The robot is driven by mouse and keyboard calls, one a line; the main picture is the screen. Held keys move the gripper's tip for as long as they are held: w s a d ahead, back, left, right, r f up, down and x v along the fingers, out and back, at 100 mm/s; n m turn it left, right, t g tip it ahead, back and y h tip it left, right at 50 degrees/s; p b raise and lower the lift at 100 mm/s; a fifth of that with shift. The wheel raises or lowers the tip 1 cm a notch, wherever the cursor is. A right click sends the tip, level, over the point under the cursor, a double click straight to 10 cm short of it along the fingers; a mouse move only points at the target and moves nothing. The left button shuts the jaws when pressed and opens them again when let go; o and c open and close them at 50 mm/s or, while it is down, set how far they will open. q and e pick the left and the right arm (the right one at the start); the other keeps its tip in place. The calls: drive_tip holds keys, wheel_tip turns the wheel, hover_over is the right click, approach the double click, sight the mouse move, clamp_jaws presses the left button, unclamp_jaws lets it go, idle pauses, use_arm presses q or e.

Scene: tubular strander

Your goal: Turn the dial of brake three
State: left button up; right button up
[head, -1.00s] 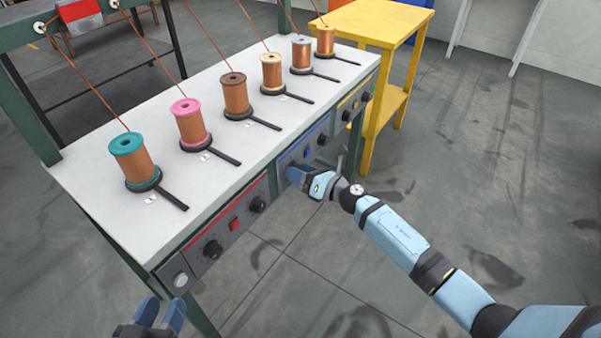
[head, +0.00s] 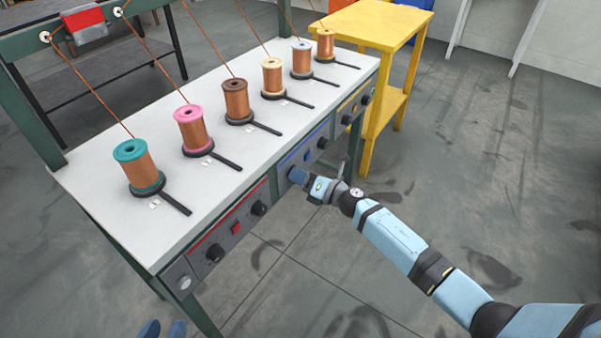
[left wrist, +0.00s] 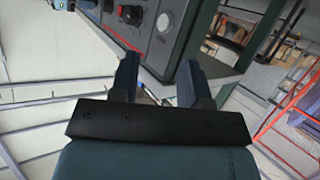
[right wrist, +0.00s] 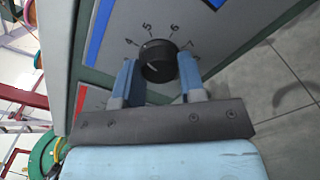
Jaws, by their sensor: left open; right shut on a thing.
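A black dial (right wrist: 158,60) with a pale pointer mark sits between the fingers of my right gripper (right wrist: 155,80) in the right wrist view. Scale figures 4, 5, 6 and 7 show around it on a grey plate beside a blue stripe. In the head view my right gripper (head: 296,176) is at the near end of the blue-striped panel (head: 306,150), shut on this dial and covering it. My left gripper (head: 163,328) is open and empty at the bottom edge of the head view, near the table's front corner; its spread fingers show in the left wrist view (left wrist: 160,85).
A red-striped panel (head: 243,213) holds two black dials and a red button. A yellow-striped panel (head: 352,105) lies beyond the blue one. Several wire spools (head: 192,130) with black levers stand on the white tabletop (head: 110,210). A yellow table (head: 375,25) stands behind.

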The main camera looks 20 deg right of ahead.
use_arm(q)
drive_tip(key=shift+s+a+f+g+y+p, duration=0.15)
drive_tip(key=shift+s+a+g+y+p, duration=0.3)
drive_tip(key=shift+p, duration=1.4)
drive_tip(key=shift+s+a+f+g+y+p, duration=0.2)
drive_tip(key=shift+a+g+p, duration=0.3)
drive_tip(key=shift+p, duration=1.3)
use_arm(e)
drive_tip(key=shift+r+m, duration=0.1)
drive_tip(key=shift+m, duration=6.1)
use_arm(q)
drive_tip(key=shift+r, duration=0.1)
use_arm(e)
drive_tip(key=o, duration=0.9)
use_arm(q)
drive_tip(key=shift+r, duration=0.1)
